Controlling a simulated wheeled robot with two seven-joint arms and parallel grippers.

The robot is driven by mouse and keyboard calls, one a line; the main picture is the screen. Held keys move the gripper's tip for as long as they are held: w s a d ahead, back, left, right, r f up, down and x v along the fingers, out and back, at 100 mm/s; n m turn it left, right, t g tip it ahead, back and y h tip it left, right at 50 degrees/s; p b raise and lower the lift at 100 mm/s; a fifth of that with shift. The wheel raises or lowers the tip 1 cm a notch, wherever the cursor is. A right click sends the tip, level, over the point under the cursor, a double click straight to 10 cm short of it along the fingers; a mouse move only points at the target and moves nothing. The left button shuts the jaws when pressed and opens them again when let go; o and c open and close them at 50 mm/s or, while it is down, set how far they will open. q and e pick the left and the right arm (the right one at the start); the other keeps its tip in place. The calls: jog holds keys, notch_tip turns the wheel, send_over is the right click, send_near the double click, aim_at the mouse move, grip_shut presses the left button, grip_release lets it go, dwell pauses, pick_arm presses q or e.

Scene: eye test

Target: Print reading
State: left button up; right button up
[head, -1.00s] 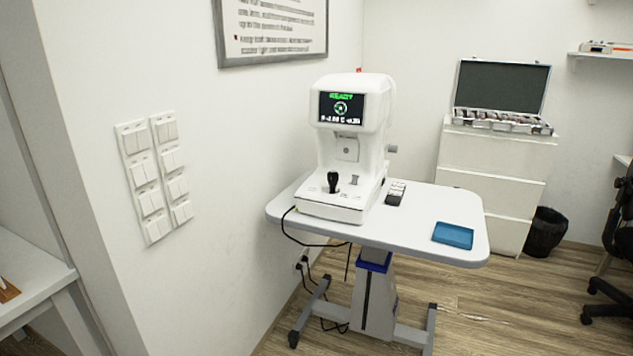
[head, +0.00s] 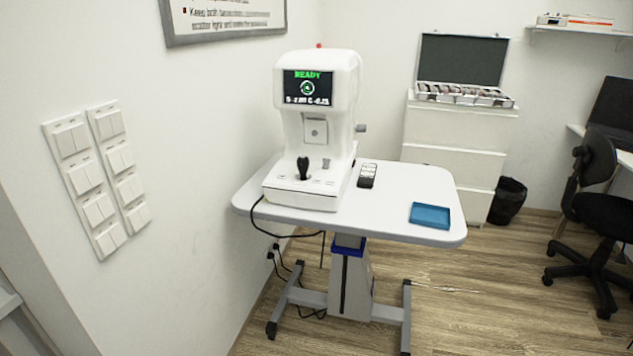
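A white eye-testing machine (head: 318,128) stands upright on a white wheeled table (head: 410,190). Its small screen (head: 307,87) is lit and shows green "READY", a round mark and a line of small figures below. A black joystick (head: 303,168) stands on its base, with a small grey part beside it. No printed paper is visible on the machine. A dark remote-like device with light buttons (head: 367,175) lies on the table right of the machine. A blue tray (head: 430,215) lies near the table's right front edge and looks empty. Neither of my grippers is in view.
Light switches (head: 98,180) are on the left wall. A black cable (head: 285,232) hangs below the table. Behind stand a white drawer cabinet (head: 452,150) with an open lens case (head: 463,75), a black bin (head: 508,200) and an office chair (head: 598,215).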

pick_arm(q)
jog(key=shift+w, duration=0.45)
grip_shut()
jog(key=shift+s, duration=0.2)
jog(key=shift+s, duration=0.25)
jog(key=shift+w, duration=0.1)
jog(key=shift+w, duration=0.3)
